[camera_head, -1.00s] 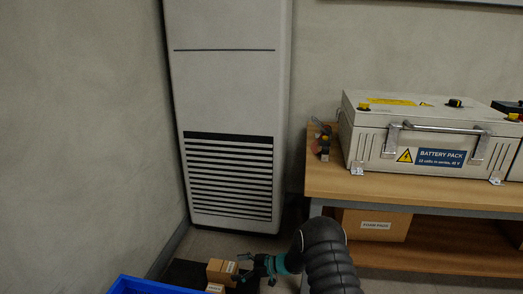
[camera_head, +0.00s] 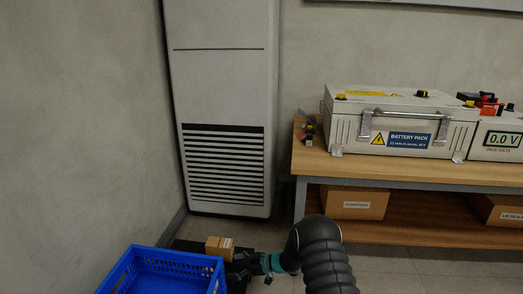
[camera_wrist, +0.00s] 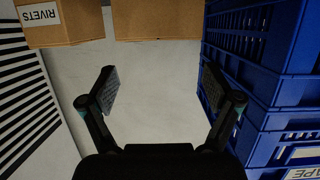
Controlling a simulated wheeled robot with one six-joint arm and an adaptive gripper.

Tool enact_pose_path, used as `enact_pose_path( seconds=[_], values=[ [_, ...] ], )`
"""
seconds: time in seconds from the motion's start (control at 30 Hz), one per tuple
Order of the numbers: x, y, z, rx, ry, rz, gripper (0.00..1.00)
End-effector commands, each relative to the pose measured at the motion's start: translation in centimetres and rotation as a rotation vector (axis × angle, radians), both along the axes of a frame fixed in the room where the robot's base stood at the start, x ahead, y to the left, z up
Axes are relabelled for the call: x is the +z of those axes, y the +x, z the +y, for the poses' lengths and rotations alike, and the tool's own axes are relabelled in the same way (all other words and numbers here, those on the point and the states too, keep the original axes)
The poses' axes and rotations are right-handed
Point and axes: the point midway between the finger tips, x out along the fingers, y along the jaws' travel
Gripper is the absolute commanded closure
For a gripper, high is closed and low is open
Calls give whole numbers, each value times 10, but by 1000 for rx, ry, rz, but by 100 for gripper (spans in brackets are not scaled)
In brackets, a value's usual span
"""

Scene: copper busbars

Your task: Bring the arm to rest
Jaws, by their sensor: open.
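My gripper shows in the wrist view (camera_wrist: 160,88) with its two fingers spread wide and nothing between them. Beyond the fingers is a bare pale surface. In the head view my gripper (camera_head: 245,270) is low in the picture, beside a small cardboard box and the blue crate; its fingers are hard to make out there. My black arm comes in from the bottom edge.
A blue crate (camera_head: 163,262) stands left of my gripper. A cardboard box (camera_head: 219,247) is close by; a box labelled RIVETS (camera_wrist: 62,22) shows in the wrist view. A white vented cabinet (camera_head: 223,90) stands behind. A wooden bench (camera_head: 400,170) with a battery pack (camera_head: 400,122) is right.

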Motion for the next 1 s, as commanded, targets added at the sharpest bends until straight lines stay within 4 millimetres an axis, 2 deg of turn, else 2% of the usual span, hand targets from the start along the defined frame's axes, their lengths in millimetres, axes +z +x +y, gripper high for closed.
enact_pose_path(
  seconds=[0.2,0.37,0.53,0.67,0.8,1.0],
  values=[
    [30,17,0,-60,-34,-42,11],
    [57,34,-8,-128,-67,-78,11],
    [98,54,-24,-229,-112,-122,11],
    [146,71,-44,-344,-164,-166,11],
    [206,83,-74,-498,-229,-202,11],
    [286,77,-122,-709,-314,-219,11]
  ],
)
